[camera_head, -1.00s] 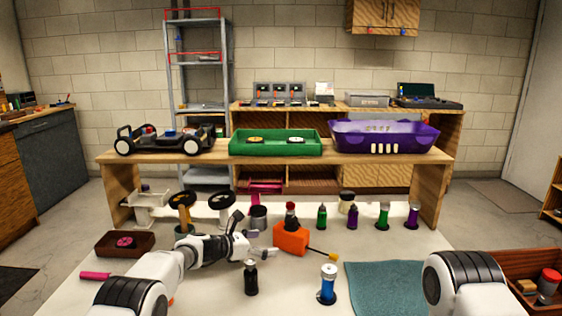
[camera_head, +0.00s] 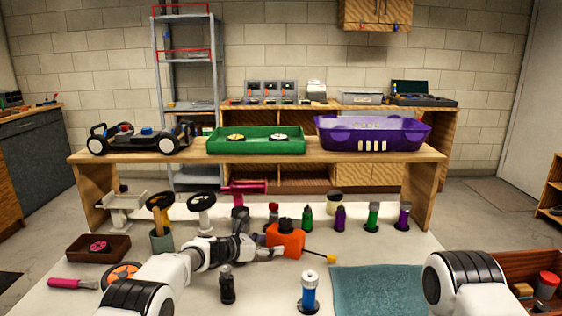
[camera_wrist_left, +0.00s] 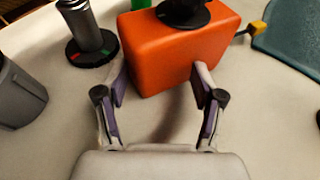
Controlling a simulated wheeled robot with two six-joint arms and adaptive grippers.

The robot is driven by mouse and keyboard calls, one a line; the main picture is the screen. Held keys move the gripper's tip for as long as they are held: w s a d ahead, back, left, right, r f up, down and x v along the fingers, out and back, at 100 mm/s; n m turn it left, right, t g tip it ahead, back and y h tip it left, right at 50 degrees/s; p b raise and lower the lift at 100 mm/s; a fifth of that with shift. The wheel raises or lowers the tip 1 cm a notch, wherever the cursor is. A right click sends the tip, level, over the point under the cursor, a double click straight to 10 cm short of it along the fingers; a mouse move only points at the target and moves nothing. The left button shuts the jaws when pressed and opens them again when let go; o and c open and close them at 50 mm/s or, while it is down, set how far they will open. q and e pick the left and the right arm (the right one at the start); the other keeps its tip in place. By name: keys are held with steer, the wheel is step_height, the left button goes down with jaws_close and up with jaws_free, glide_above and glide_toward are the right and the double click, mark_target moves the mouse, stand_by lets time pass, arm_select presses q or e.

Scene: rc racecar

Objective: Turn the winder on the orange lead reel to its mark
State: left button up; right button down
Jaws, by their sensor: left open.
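The orange lead reel (camera_head: 287,240) is a boxy orange case standing on the pale table, with a black winder (camera_head: 286,224) on top. A dark lead with a yellow end (camera_head: 331,259) comes out on its right. In the left wrist view the case (camera_wrist_left: 180,55) is close ahead and the round black winder (camera_wrist_left: 184,12) is cut by the top edge. I cannot make out the mark. My left gripper (camera_head: 264,250) is open at the case's left; its fingers (camera_wrist_left: 158,78) are spread low at the near face, below the winder. My right gripper is out of view.
A black bottle (camera_head: 227,284) and a blue bottle (camera_head: 308,292) stand in front. Several bottles stand behind the reel. A grey cup (camera_wrist_left: 18,95) and dark cylinder (camera_wrist_left: 88,30) are left of my fingers. A teal mat (camera_head: 378,290) lies to the right.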

arm_select(q)
jaws_close()
steer(key=o, duration=0.8)
jaws_free()
